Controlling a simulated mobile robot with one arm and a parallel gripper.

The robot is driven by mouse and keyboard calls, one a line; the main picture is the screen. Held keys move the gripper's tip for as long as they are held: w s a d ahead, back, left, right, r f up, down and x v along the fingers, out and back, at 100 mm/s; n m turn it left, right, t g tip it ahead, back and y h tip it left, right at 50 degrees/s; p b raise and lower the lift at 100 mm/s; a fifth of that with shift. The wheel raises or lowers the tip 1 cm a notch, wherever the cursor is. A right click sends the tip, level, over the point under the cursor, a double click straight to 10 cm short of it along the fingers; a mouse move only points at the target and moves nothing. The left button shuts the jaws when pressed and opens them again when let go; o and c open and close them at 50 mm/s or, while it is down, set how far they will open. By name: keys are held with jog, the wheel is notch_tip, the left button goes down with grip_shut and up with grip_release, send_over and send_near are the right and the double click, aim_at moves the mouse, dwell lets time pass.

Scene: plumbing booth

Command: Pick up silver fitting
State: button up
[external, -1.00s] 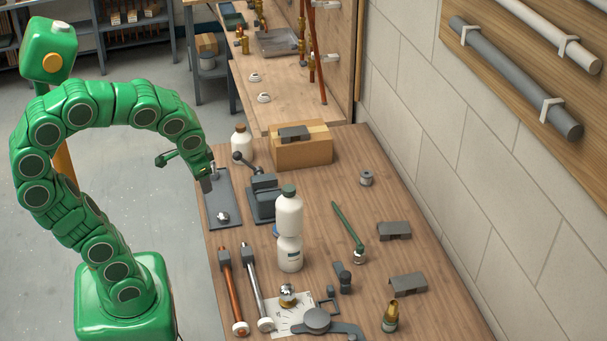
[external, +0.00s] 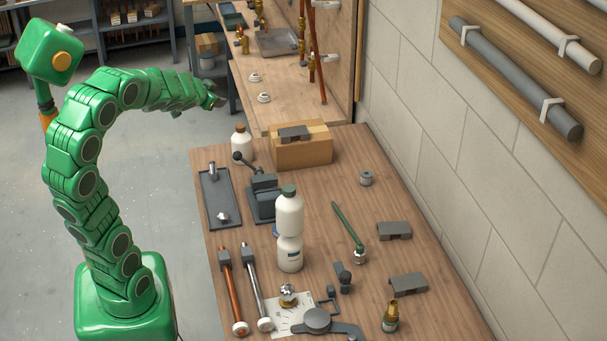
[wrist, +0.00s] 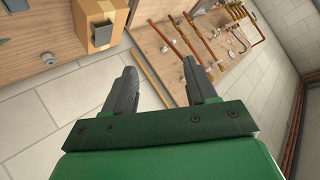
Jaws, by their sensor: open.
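Two small silver fittings lie on the dark grey tray (external: 218,190) at the left edge of the table: one near its far end (external: 213,170), one near its front end (external: 222,217). A grey round fitting (external: 366,178) stands alone at the right. I cannot tell which one the task means. My gripper (external: 216,98) is raised beyond the table's far left corner, well away from the tray, pointing right. In the wrist view my gripper (wrist: 160,85) is open with nothing between its two fingers.
A white bottle (external: 241,145), a cardboard box (external: 303,152) and a dark vise (external: 263,197) stand near the tray. Pipes, tools and grey brackets crowd the front. The table's right far part is mostly clear.

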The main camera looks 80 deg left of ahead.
jog(key=t, duration=0.2)
send_over(212, 166)
jog(key=w+d, duration=0.2)
jog(key=s+a+f+m+t+h, duration=0.1)
jog(key=s+a+f+m, duration=0.1)
jog(key=a, duration=0.1)
jog(key=s+d+f+t+h, duration=0.2)
jog(key=s+f+t+h, duration=0.25)
jog(key=s+f, duration=0.2)
jog(key=shift+g+h, duration=0.25)
jog(key=shift+g, duration=0.1)
notch_tip(212, 166, down, 20)
jog(key=shift+s+a+f, duration=0.1)
jog(key=shift+f, duration=0.1)
jog(key=shift+x, duration=3.95)
jog(key=shift+s, duration=0.1)
grip_shut()
